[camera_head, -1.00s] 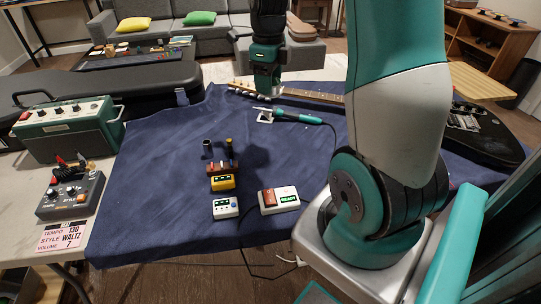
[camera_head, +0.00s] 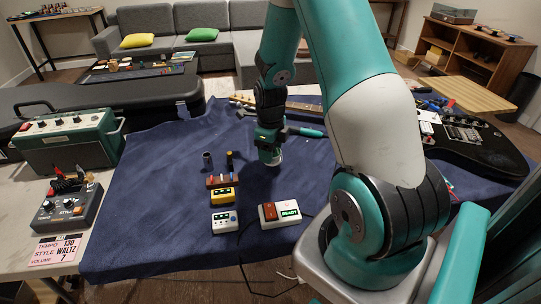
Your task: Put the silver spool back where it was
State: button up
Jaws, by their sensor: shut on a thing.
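My gripper (camera_head: 270,153) hangs low over the middle of the blue cloth (camera_head: 160,200), pointing down. It is shut on a small pale thing (camera_head: 273,161), which looks like the silver spool. Only its lower part shows beneath the jaws. I cannot tell whether it touches the cloth. The gripper is to the right of a small wooden rack (camera_head: 222,181), a dark upright cylinder (camera_head: 207,158) and a dark, yellow-topped one (camera_head: 230,159).
A yellow box (camera_head: 222,195), a white box (camera_head: 225,221) and a red-and-white READY box (camera_head: 281,213) stand nearer me. A black guitar (camera_head: 480,150) lies at right. The cloth's left side is clear.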

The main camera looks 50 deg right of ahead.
jog(key=shift+f, duration=1.05)
jog(key=o, duration=1)
jog(key=shift+f, duration=0.1)
jog(key=shift+c, duration=0.2)
